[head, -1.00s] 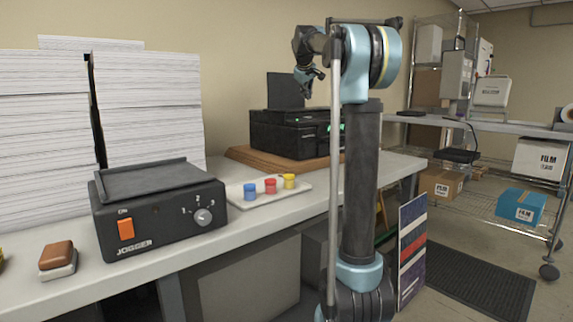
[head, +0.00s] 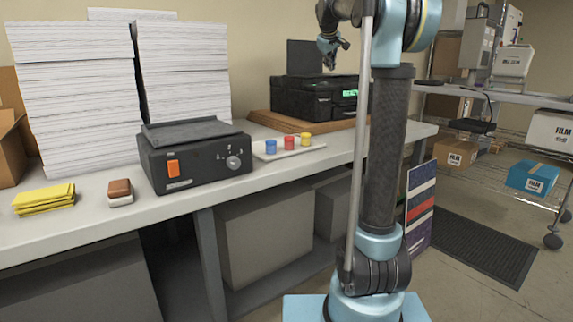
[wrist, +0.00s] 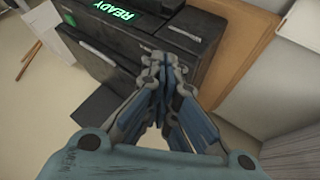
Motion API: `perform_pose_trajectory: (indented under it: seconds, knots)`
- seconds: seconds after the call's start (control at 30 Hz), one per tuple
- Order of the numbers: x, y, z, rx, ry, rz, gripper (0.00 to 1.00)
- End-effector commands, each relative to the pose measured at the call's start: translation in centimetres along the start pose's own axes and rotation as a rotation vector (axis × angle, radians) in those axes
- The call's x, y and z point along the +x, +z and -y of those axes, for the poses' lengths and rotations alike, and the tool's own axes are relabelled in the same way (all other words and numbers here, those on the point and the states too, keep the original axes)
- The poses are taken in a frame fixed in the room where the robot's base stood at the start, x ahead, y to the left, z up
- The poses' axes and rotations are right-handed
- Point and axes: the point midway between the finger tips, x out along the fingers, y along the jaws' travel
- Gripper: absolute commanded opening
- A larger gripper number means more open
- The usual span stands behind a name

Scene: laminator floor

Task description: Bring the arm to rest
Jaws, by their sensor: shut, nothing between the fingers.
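My gripper (head: 331,60) is held up high at the end of my raised, folded arm, above the bench and in front of the wall. In the wrist view my gripper (wrist: 165,68) has its fingers together with nothing between them. Behind the fingers in that view is the black laminator (wrist: 105,55) with a green READY display. The laminator (head: 300,98) also shows in the head view, on a wooden board (head: 262,120) at the back of the bench. The gripper appears clear of it.
The bench (head: 230,200) carries a black jogger (head: 170,165), tall paper stacks (head: 75,100), a white tray (head: 310,148) with blue, red and yellow pots, an eraser-like block (head: 120,192) and yellow packets (head: 45,198). A wire shelf with boxes (head: 530,177) and a dark mat (head: 480,245) are at right.

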Motion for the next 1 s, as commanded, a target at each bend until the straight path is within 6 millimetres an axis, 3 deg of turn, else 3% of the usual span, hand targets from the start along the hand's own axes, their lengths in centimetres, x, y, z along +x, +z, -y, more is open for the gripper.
perform_pose_trajectory:
  seconds: [0.37, 0.67, 1.0]
  knots:
    - [-2.0, 6.9, 3.6, 0.070, -0.042, 0.056, 0.00]
    - [-3.6, 17.9, 9.8, 0.176, -0.104, 0.146, 0.00]
    - [-4.6, 31.6, 18.4, 0.295, -0.175, 0.256, 0.00]
